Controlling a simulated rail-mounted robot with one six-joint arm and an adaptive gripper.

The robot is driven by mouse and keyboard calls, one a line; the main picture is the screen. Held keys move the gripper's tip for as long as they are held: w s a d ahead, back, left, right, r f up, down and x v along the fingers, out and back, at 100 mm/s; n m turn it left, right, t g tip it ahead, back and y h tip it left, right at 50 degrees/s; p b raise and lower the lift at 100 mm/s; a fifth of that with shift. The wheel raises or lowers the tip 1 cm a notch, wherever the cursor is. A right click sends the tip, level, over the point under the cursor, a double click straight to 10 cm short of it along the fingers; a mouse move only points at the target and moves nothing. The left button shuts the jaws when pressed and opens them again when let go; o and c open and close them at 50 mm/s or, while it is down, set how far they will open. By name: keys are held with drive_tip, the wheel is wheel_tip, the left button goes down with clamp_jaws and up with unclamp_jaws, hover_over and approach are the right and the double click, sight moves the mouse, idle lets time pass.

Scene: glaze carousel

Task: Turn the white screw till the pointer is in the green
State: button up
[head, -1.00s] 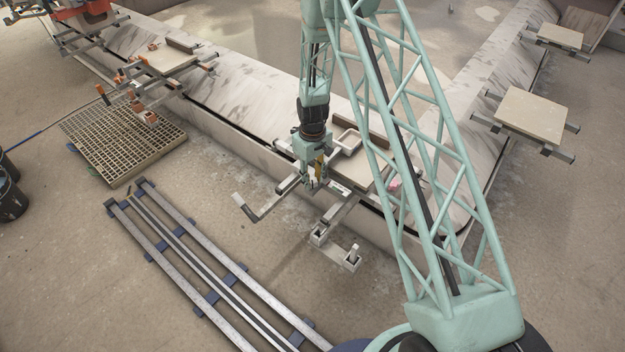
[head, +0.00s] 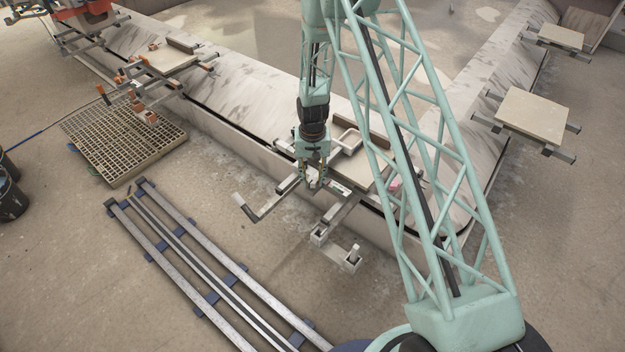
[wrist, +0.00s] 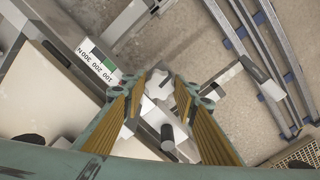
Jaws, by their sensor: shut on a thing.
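In the head view my gripper (head: 314,177) points down at the nearest carriage and is shut on the white screw (head: 312,181). The wrist view shows the yellow-padded fingers (wrist: 160,90) on either side of the pale screw head (wrist: 159,84). Beside it lies a white scale (wrist: 97,64) with black numbers 100, 200 and 300 and a green patch near its end. The scale shows small in the head view (head: 340,187). I cannot make out the pointer's exact place against the green.
The carriage's arms and square sockets (head: 319,236) stick out towards me. A pale board (head: 366,168) lies behind my gripper. Metal rails (head: 215,270) and a grating (head: 122,138) lie on the floor to the left. Another carriage with a board (head: 533,112) stands at right.

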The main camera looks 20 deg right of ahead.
sight(312, 180)
idle(0.3)
drive_tip(key=o, duration=0.8)
drive_tip(key=shift+o, duration=0.2)
drive_tip(key=shift+r, duration=0.15)
wheel_tip(312, 180, up, 12)
idle(0.7)
idle(0.6)
